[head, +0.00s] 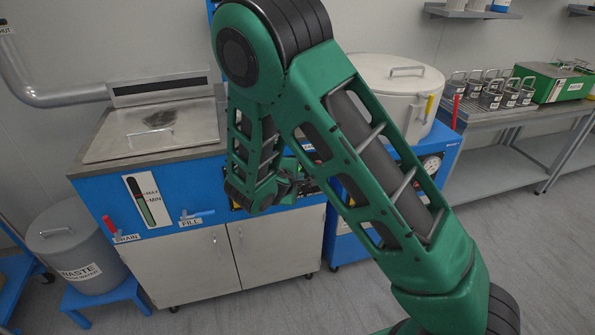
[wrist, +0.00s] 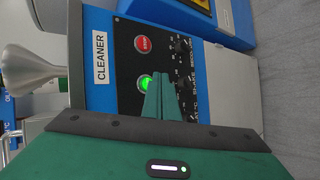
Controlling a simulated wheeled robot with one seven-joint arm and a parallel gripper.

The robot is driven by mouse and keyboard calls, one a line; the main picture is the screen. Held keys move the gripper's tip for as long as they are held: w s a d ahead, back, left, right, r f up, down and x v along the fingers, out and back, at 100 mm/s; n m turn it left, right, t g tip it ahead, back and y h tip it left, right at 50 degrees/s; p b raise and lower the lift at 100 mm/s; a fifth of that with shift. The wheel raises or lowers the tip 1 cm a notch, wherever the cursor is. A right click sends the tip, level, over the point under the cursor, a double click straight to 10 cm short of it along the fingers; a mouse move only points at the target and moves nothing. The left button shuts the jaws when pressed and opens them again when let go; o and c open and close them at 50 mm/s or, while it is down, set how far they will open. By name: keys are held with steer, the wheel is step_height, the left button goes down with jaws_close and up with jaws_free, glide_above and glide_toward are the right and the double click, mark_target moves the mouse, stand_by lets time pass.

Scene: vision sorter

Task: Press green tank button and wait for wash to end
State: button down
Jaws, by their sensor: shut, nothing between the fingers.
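The green button (wrist: 145,82) is lit on the black control panel (wrist: 124,60) of the cleaner tank, in the wrist view. My gripper (wrist: 158,74) is shut and empty. Its fingertips are right beside the green button in the picture and cover part of its edge; I cannot tell whether they touch it. The blue-fronted tank (head: 91,202) stands at the left in the head view, its metal lid (head: 152,136) closed. My gripper (head: 297,184) is at the tank's front right there, and my arm hides most of the panel.
A red stop button (wrist: 143,43) and several dark knobs share the panel. A red drain lever (head: 108,222) and a blue fill lever (head: 197,215) project from the tank front. A waste bin (head: 75,240) stands left. A white lidded vessel (head: 391,85) and a bench (head: 520,126) stand right.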

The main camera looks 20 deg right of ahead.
steer(key=s, duration=0.4)
steer(key=shift+s, duration=0.3)
stand_by(0.5)
steer(key=s+d+r+m+g, duration=0.45)
steer(key=s+d, duration=0.25)
steer(key=d, duration=0.2)
steer(key=s+d+r+m+g, duration=0.3)
steer(key=s+d+m, duration=0.35)
steer(key=d, duration=0.35)
steer(key=s+r+m+g+y, duration=0.1)
steer(key=s+r+m+y, duration=0.2)
steer(key=s, duration=0.9)
steer(key=s+r+m+g+y, duration=0.1)
steer(key=s+r+m+y, duration=0.2)
steer(key=s+r, duration=0.3)
steer(key=s+m, duration=0.1)
steer(key=s, duration=0.4)
steer(key=shift+s+a+m+y, duration=0.15)
steer(key=shift+s+m+y, duration=0.15)
steer(key=shift+s+m, duration=0.1)
